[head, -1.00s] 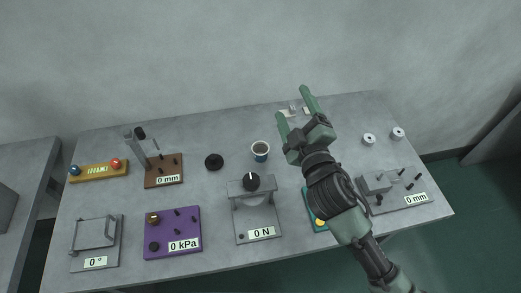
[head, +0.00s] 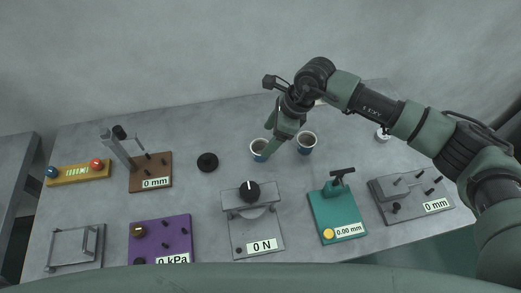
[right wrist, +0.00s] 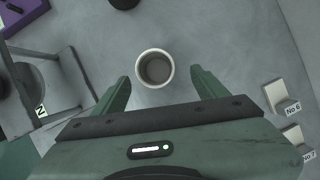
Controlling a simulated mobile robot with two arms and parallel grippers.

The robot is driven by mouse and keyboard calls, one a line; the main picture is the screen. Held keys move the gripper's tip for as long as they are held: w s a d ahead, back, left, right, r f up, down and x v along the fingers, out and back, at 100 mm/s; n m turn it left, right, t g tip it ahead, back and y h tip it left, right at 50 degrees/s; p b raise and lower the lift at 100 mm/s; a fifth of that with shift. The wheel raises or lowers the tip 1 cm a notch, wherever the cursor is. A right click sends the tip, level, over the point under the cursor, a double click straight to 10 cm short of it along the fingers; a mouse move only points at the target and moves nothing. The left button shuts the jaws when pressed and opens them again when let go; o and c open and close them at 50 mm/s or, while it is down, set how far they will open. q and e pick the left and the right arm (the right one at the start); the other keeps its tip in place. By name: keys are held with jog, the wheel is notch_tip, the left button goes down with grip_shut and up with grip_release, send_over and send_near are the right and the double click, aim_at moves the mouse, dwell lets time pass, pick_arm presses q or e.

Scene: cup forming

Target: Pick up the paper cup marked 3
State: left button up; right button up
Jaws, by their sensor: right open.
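A paper cup (head: 259,150) with a white rim and a blue lower part stands upright near the middle of the table. A second, similar cup (head: 306,143) stands to its right. No number can be read on either. My right gripper (head: 271,136) is open and low beside the left cup, partly in front of it. In the right wrist view that cup (right wrist: 155,68) lies just ahead of the two spread fingertips (right wrist: 160,88), centred between them, with no contact visible. My left gripper is not in view.
The force press (head: 253,222) stands in front of the cups. A black disc (head: 207,162) lies to the left. A teal gauge (head: 337,215) stands front right. Number cards (right wrist: 285,105) stand behind, seen in the wrist view. The table left of the cup is mostly clear.

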aim_at(260, 147)
jog(key=x, duration=0.1)
jog(key=p+x, duration=0.1)
jog(key=x, duration=0.1)
jog(key=p+x, duration=0.1)
jog(key=shift+s+a+f, duration=0.2)
jog(key=shift+s+a, duration=0.1)
jog(key=shift+a+f, duration=0.2)
jog(key=shift+f, duration=0.4)
jog(key=c, duration=1.3)
jog(key=shift+c, duration=0.4)
jog(key=shift+w+r, duration=0.1)
jog(key=shift+r, duration=0.05)
